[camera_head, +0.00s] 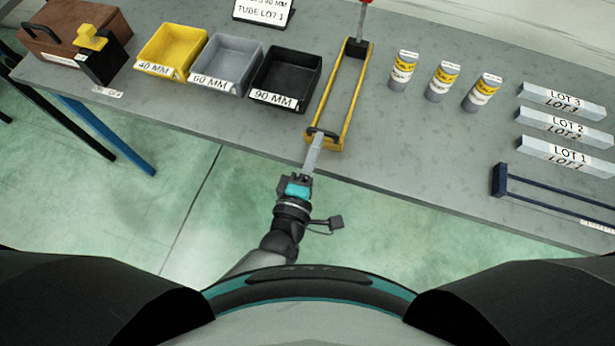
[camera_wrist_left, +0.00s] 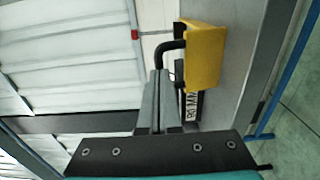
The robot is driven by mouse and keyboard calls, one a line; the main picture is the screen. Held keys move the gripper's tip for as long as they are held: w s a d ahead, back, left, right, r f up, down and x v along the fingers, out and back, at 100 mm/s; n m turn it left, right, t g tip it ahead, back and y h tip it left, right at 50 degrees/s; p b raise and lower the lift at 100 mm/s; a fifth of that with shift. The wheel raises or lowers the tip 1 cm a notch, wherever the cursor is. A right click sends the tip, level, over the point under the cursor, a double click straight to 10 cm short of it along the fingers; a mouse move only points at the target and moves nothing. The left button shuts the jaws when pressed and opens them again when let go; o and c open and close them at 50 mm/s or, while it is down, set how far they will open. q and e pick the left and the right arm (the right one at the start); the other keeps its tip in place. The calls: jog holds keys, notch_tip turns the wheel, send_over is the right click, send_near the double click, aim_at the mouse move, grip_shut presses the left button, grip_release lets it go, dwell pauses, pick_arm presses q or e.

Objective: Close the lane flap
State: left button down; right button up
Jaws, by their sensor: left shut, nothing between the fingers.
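A long, narrow yellow lane (camera_head: 348,107) lies on the grey table, its near end close to the front edge. At that end is a yellow plate with a black bent handle (camera_head: 322,132); I take it for the lane flap. In the left wrist view, the yellow plate (camera_wrist_left: 205,55) and its handle (camera_wrist_left: 170,48) stand just beyond my fingertips. My left gripper (camera_head: 317,140) is shut and empty at the handle; whether it touches cannot be told. The flap's exact angle is unclear. My right gripper is not in view.
Yellow, grey and black bins (camera_head: 285,78) stand left of the lane. Several yellow-banded tubes (camera_head: 403,70) and lot-labelled blocks (camera_head: 563,96) are to the right. A dark blue frame (camera_head: 550,195) lies near the front edge. A red-topped post (camera_head: 363,18) rises at the lane's far end.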

pick_arm(q)
jog(key=shift+w+d+r+g+p, duration=0.15)
jog(key=shift+w+r+g+p, duration=0.1)
jog(key=shift+w+p, duration=0.2)
jog(key=shift+w+d+r+g+p, duration=0.15)
jog(key=shift+w+g+p, duration=0.1)
jog(key=shift+w+p, duration=0.2)
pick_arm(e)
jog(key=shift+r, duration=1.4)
pick_arm(q)
jog(key=shift+w+r, duration=0.15)
jog(key=shift+w, duration=0.05)
